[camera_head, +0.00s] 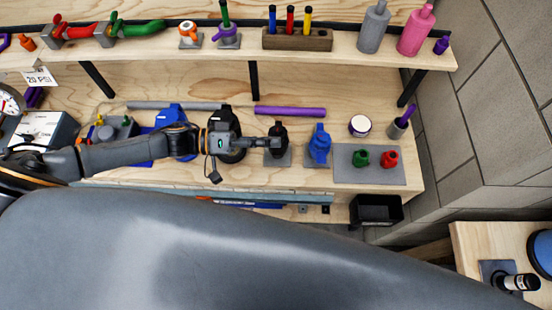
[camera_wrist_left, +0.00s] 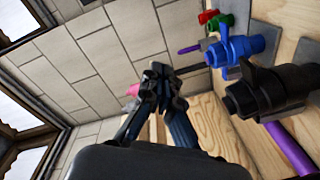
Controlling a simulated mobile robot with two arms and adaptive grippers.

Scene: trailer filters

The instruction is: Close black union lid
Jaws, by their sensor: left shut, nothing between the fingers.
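The black union (camera_head: 279,131) stands on a small grey plate on the wooden bench, left of the blue valve (camera_head: 319,145). In the left wrist view the black union (camera_wrist_left: 262,92) is at the right, with a dark flat piece on its upper side. I cannot tell how its lid sits. My left gripper (camera_head: 270,143) reaches in from the left and overlaps the union in the head view. In the wrist view my left gripper (camera_wrist_left: 160,72) is shut and empty, with a visible gap from the union. My right gripper is not in view.
A grey mat (camera_head: 371,176) with green (camera_head: 361,158) and red (camera_head: 390,159) fittings is to the right. A purple tube (camera_head: 290,112) lies behind the union. A shelf (camera_head: 350,47) with pens, bottles and valves runs above. A black bin (camera_head: 376,210) is below the bench edge.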

